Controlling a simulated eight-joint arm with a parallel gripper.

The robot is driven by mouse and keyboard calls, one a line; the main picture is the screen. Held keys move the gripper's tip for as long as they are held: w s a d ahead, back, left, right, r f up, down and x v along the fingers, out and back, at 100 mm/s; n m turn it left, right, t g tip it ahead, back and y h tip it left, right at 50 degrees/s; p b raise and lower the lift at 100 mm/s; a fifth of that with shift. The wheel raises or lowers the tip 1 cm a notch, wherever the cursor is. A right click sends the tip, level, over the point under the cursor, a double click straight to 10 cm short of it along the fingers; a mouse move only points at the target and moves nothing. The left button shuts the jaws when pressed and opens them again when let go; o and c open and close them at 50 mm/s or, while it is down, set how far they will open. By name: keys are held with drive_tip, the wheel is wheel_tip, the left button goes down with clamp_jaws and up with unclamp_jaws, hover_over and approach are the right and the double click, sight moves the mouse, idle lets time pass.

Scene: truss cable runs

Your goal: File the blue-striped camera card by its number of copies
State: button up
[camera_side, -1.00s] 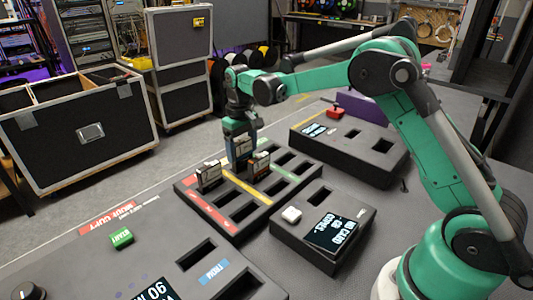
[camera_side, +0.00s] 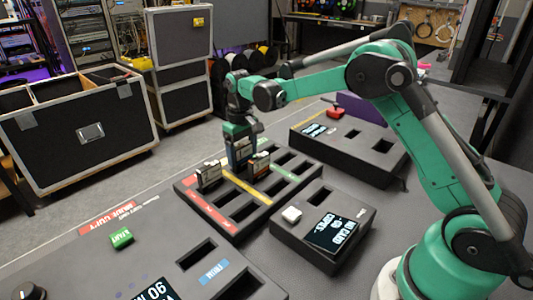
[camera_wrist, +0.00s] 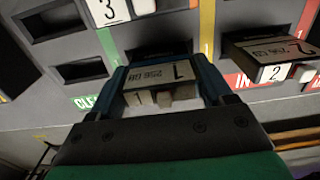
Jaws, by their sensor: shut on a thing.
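My gripper (camera_side: 240,162) points down over the far-left part of the slotted tray (camera_side: 235,230). In the wrist view its blue fingers (camera_wrist: 165,90) are shut on a camera card (camera_wrist: 158,72) marked "1" and "256 GB". That card is over or partly in a dark slot between the green and the orange strips; I cannot tell how deep. No blue stripe shows clearly on it. A card marked "2" (camera_wrist: 272,58) stands in a slot by the red strip. A card marked "3" (camera_wrist: 108,10) stands at the top of the wrist view.
The tray has red, yellow and green strips and several empty slots. A box with a screen and white button (camera_side: 292,215) stands in front of it to the right. Another slotted box with a red piece (camera_side: 335,113) lies behind. A green START button (camera_side: 121,238) is at left.

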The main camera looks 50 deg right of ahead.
drive_tip(key=shift+f, duration=0.1)
idle(0.3)
drive_tip(key=o, duration=1.4)
drive_tip(key=shift+c, duration=0.2)
drive_tip(key=shift+r, duration=3.75)
